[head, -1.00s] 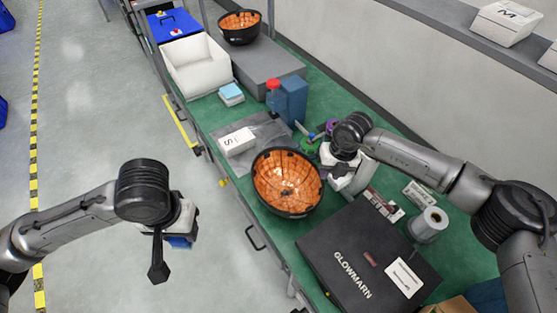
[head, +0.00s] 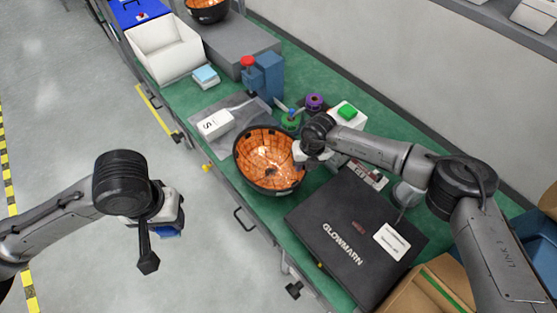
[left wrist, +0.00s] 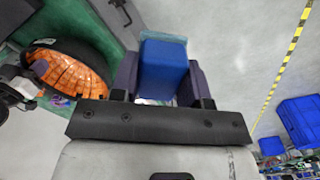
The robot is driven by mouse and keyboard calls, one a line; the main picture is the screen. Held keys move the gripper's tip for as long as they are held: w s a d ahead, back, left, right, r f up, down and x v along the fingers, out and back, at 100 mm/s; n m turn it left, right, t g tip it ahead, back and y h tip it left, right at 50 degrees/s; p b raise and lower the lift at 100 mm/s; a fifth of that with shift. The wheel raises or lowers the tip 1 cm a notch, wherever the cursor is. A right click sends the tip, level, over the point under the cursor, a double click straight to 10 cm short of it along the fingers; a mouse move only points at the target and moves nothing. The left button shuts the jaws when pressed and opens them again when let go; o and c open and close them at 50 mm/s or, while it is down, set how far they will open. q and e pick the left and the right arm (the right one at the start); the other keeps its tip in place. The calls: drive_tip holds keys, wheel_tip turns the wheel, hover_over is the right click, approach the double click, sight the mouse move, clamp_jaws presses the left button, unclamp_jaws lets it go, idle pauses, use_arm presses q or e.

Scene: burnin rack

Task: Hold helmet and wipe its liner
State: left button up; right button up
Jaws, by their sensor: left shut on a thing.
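The helmet (head: 262,180) is a dark shell lying open side up, its orange liner (head: 270,155) showing. It sits at the front edge of the green bench. My right gripper (head: 304,152) is at the helmet's right rim; its fingers are too small and hidden to tell whether they grip it. My left gripper (head: 167,226) is over the floor left of the bench, apart from the helmet. In the left wrist view, its fingers are shut on a blue block (left wrist: 163,72) with a pale blue edge. The helmet also shows in this view (left wrist: 70,72), at the left.
A black GLOWMARN case (head: 335,235) lies right of the helmet. A white box (head: 216,124) and a blue bottle with a red top (head: 252,82) stand behind. A white bin (head: 165,55) and another helmet (head: 207,8) are farther back. The floor at left is clear.

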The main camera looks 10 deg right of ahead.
clamp_jaws()
idle(1.3)
